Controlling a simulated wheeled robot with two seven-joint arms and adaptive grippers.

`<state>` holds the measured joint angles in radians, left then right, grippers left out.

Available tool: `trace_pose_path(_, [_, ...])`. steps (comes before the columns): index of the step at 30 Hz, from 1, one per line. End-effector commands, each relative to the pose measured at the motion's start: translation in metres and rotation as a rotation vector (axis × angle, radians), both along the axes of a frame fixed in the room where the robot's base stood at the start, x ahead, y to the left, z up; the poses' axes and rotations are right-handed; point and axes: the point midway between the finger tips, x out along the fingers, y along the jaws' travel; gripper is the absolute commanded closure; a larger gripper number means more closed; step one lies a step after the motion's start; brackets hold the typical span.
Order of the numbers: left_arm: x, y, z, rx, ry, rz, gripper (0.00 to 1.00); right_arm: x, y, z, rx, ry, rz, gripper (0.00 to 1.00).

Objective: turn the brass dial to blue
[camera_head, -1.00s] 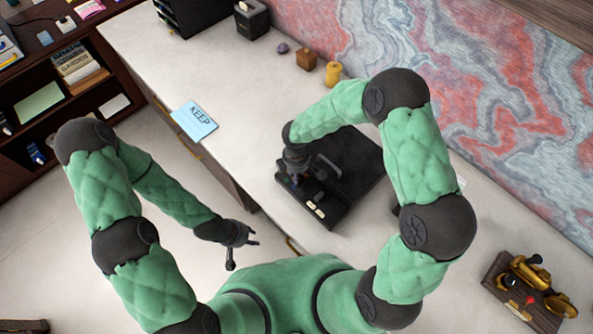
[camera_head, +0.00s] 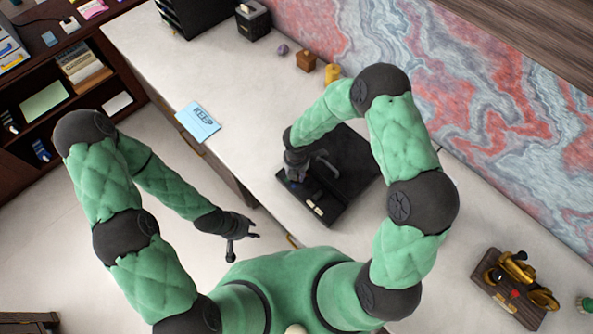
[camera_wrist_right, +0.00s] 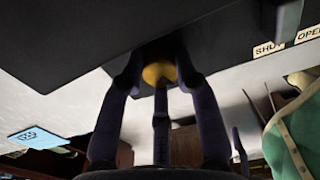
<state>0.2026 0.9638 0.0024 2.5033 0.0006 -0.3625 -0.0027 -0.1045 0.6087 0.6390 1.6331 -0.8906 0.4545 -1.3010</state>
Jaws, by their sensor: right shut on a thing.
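The brass dial (camera_wrist_right: 158,73) shows in the right wrist view as a rounded yellow knob against a dark panel. My right gripper (camera_wrist_right: 157,85) has its fingers closed around the dial. In the head view, my right gripper (camera_head: 296,172) reaches down onto the black box (camera_head: 352,165) on the desk and hides the dial there.
Pale labels reading SHUT (camera_wrist_right: 268,48) and OPEN (camera_wrist_right: 309,34) sit on the panel beside the dial. A blue KEEP card (camera_head: 198,121) lies on the desk to the left. A brass instrument on a wooden base (camera_head: 512,288) stands at right. Small objects line the back.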

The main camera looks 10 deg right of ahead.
Motion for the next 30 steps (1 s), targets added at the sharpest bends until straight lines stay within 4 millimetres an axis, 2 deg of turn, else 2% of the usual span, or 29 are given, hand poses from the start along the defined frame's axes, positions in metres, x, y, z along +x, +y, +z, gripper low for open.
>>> trace_pose_path(1, [0.0000,0.0000,0.0042,0.000,0.000,0.000,0.66,0.0038,0.0021,0.0044,0.005,-0.010,0.028,1.00])
trace_pose_path(12, [0.0000,0.0000,0.0120,0.000,0.000,0.000,0.66,0.0028,0.0019,0.0026,0.006,-0.009,0.166,1.00])
trace_pose_path(27, [0.0001,0.0000,0.0124,0.000,0.000,0.000,0.66,0.0016,0.0018,0.0014,0.004,-0.007,0.185,1.00])
trace_pose_path(28, [0.0000,-0.0001,0.0124,0.000,0.000,0.000,0.66,0.0016,0.0019,0.0013,0.004,-0.006,0.185,0.65])
trace_pose_path(29, [0.0000,-0.0001,0.0124,0.000,0.000,0.000,0.66,0.0015,0.0018,0.0013,0.004,-0.006,0.185,0.58])
trace_pose_path(30, [0.0001,0.0000,0.0124,0.000,0.000,0.000,0.66,0.0013,0.0017,0.0012,0.004,-0.006,0.185,0.58])
